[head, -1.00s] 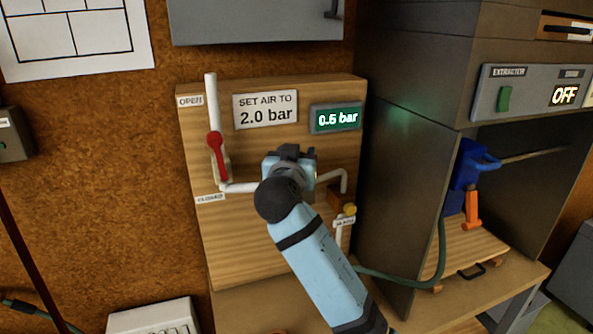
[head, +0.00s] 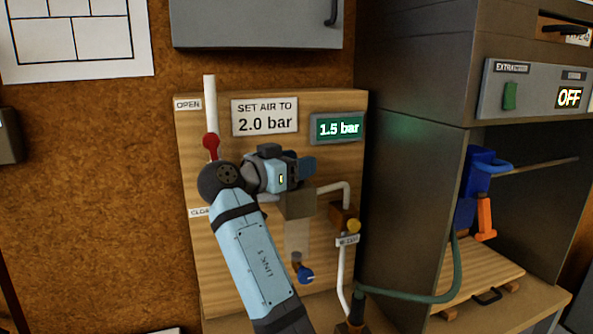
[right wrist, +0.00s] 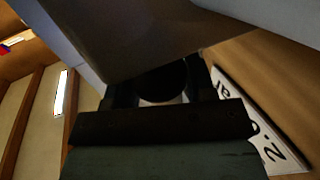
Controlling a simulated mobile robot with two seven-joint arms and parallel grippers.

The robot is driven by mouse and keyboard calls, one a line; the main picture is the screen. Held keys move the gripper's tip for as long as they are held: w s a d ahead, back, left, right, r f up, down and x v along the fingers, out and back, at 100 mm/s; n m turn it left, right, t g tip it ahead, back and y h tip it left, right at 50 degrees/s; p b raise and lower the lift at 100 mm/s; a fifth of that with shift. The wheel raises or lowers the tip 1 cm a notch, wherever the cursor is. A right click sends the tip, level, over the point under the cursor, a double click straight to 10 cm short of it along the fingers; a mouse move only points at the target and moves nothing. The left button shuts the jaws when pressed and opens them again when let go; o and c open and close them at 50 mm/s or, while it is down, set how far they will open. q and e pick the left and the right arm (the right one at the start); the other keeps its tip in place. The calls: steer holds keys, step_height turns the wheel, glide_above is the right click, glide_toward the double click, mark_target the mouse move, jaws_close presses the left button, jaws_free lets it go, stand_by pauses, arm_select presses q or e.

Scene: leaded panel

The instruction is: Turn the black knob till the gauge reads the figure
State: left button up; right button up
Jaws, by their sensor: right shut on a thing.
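The gauge (head: 338,128) on the wooden board glows green and reads 1.5 bar. The sign (head: 264,117) left of it says set air to 2.0 bar. My right gripper (head: 300,170) is at the regulator body (head: 300,203), just below the sign and gauge, and is shut on the black knob. The knob is hidden behind the gripper in the head view. In the right wrist view a dark round shape, the black knob (right wrist: 163,82), shows between the fingers. My left gripper is not in view.
A red-handled lever (head: 211,145) on a white pipe is close behind my right arm, by the open label. The grey extractor cabinet (head: 410,150) borders the board on the right.

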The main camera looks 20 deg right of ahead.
stand_by(0.5)
steer(key=o, duration=0.9)
step_height(320, 180, up, 20)
steer(key=shift+r+b, duration=0.1)
steer(key=shift+b, duration=0.45)
